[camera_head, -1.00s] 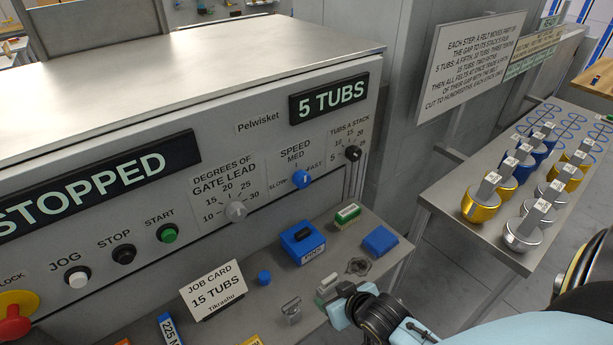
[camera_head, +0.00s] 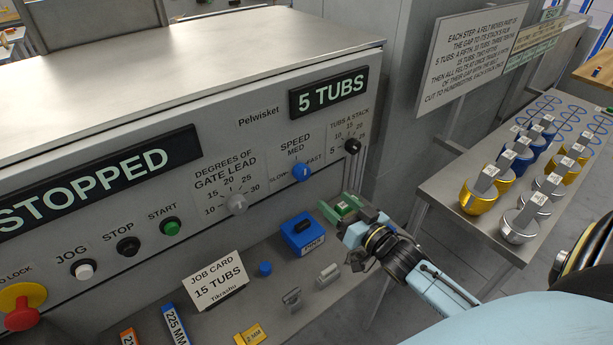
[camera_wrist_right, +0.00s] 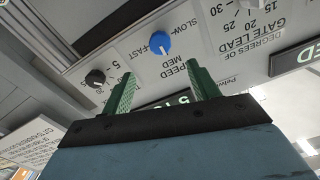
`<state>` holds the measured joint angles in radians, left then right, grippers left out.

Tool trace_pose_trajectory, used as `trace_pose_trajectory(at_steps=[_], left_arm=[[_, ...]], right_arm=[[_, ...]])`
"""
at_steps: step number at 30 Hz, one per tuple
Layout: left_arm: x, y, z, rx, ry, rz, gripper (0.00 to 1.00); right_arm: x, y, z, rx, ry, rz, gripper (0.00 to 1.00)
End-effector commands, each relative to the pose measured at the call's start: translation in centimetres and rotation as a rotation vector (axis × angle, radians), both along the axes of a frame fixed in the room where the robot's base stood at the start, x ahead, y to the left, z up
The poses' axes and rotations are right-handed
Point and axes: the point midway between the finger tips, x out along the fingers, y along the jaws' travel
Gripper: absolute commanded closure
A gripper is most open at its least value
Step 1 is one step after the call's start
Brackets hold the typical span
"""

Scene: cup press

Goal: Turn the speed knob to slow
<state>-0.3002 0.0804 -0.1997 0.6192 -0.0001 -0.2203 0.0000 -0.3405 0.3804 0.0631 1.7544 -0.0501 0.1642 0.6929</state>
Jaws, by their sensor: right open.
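The blue speed knob (camera_head: 302,172) is on the grey machine panel, under the SPEED label. Its white mark points up towards MED, with SLOW to the left and FAST to the right. My right gripper (camera_head: 350,208) is open, in front of the panel, below and to the right of the knob. In the right wrist view the panel is upside down. The knob (camera_wrist_right: 160,45) shows beyond the gap between my open green fingers (camera_wrist_right: 160,85), apart from them. Nothing is between the fingers. My left gripper is not in view.
The gate lead knob (camera_head: 236,204) and black tubs-a-stack knob (camera_head: 352,146) flank the speed knob. A blue PINS box (camera_head: 303,235) and a job card (camera_head: 215,282) stand on the ledge below. A table of tubs (camera_head: 462,230) is at right.

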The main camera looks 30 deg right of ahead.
Motion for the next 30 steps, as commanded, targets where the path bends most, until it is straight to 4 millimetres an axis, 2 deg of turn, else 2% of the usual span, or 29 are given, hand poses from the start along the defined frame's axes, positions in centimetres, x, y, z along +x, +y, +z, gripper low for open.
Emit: trace_pose_trajectory(at_steps=[12,18,24,30], left_arm=[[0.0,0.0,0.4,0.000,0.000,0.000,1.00],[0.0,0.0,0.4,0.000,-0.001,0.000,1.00],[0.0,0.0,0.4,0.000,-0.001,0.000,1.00],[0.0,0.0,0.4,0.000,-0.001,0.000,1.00]], right_arm=[[7.8,0.7,0.2,-0.002,-0.001,0.000,0.40],[10.7,0.9,0.1,-0.002,0.000,-0.001,0.40],[12.1,1.0,0.0,-0.001,0.002,0.000,0.40],[12.3,1.0,0.0,-0.001,0.002,0.000,0.40]])
